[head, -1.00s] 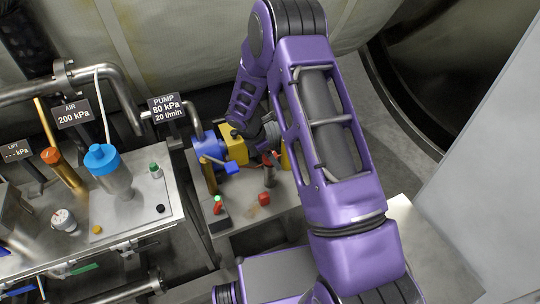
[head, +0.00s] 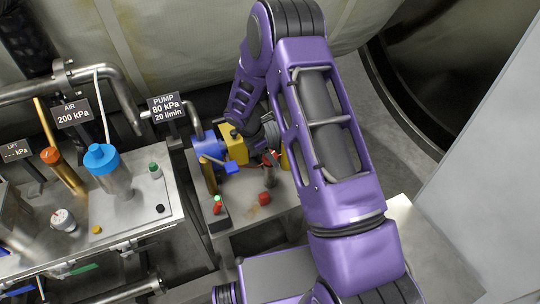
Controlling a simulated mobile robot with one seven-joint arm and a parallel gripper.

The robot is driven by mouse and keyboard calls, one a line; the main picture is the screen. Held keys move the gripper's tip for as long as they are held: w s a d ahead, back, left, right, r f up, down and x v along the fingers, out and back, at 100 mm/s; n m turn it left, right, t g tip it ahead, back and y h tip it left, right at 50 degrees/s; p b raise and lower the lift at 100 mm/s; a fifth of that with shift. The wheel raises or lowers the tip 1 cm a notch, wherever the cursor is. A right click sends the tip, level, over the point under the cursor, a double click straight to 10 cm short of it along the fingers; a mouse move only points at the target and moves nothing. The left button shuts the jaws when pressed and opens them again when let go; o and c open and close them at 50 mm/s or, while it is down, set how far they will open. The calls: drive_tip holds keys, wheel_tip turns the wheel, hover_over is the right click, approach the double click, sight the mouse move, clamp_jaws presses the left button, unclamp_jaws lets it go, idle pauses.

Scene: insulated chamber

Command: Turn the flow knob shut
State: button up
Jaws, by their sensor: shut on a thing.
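The pump unit, with a blue motor body (head: 208,146) and a yellow block (head: 236,146), stands on a low metal bench in the middle of the head view. A sign above it reads 80 kPa and 20 l/min. My gripper (head: 270,157) is just right of the yellow block, partly hidden by my own purple arm. It is shut on a small knob-like part with a bit of red showing, which I take to be the flow knob; its shape and angle are mostly hidden. A dark upright post (head: 269,177) stands right below the fingers.
A blue lever (head: 232,168) sticks out in front of the pump. A red knob (head: 265,198) and a switch box (head: 217,215) with green and red buttons are on the bench. The left bench (head: 130,220) carries a blue-capped cylinder (head: 101,157) and an orange-capped tube (head: 50,155).

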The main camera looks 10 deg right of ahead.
drive_tip(key=m+g+b, duration=0.1)
drive_tip(key=m, duration=0.2)
drive_tip(key=m+g, duration=0.1)
drive_tip(key=m, duration=0.2)
drive_tip(key=shift+f+b, duration=0.1)
drive_tip(key=shift+b, duration=0.3)
drive_tip(key=m+g, duration=0.1)
drive_tip(key=m, duration=0.1)
drive_tip(key=m+g+y+b, duration=0.1)
drive_tip(key=m, duration=0.2)
drive_tip(key=m+y, duration=0.1)
drive_tip(key=m, duration=0.2)
drive_tip(key=m+g+y+b, duration=0.1)
drive_tip(key=m, duration=0.1)
drive_tip(key=shift+m, duration=0.4)
drive_tip(key=m+y+b, duration=0.1)
drive_tip(key=m+y, duration=0.1)
drive_tip(key=m, duration=0.3)
drive_tip(key=shift+m, duration=0.3)
drive_tip(key=o, duration=1.4)
drive_tip(key=p+v, duration=0.1)
drive_tip(key=v, duration=1.6)
drive_tip(key=shift+w+d+r+p, duration=0.2)
drive_tip(key=shift+d+r+p, duration=0.05)
drive_tip(key=shift+p, duration=0.15)
